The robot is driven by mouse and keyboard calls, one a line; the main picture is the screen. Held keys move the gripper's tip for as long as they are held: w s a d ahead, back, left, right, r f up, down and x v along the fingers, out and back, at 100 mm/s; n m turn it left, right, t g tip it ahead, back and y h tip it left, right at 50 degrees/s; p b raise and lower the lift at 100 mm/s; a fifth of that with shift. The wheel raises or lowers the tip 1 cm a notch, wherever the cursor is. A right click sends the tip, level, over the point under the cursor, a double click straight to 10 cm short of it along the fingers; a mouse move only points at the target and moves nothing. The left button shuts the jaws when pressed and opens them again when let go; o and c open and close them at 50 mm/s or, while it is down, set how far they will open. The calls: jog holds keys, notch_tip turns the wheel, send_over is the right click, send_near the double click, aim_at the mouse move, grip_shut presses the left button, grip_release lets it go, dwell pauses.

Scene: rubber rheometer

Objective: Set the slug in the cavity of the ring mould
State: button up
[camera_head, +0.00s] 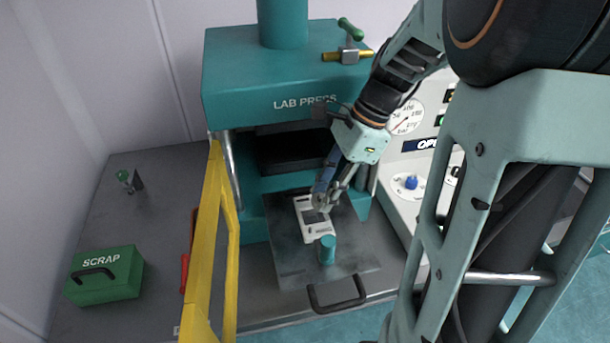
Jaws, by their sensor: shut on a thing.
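My gripper (322,203) points down in the opening of the lab press, over a white block (318,229) with a dark patch. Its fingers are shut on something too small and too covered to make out. I cannot tell whether the white block is what they hold or only lies behind them. The block is over the dark pull-out plate (290,260), which has a black handle at its front. A short teal cylinder (327,249) stands at the block's near end. I cannot clearly pick out the slug or the ring mould's cavity.
The teal lab press (265,85) stands above and behind the plate. A yellow guard frame (212,240) rises left of it. A green scrap box (105,275) sits on the bench at left. A control panel with a gauge (404,119) is at right, partly behind my arm.

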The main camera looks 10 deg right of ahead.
aim_at(318, 217)
jog(key=shift+w+a+f, duration=0.2)
jog(key=shift+a+f, duration=0.2)
jog(key=shift+f, duration=0.15)
notch_tip(318, 217, down, 3)
jog(key=shift+w+a+f, duration=0.15)
jog(key=shift+f, duration=0.2)
jog(key=shift+s+f, duration=0.1)
jog(key=shift+s, duration=0.1)
jog(key=shift+s+f+b, duration=0.25)
jog(key=shift+f+b, duration=0.2)
jog(key=shift+f, duration=0.15)
jog(key=o, duration=0.8)
jog(key=shift+o, duration=0.7)
jog(key=shift+w+f, duration=0.15)
jog(key=shift+w, duration=0.15)
jog(key=shift+r, duration=0.25)
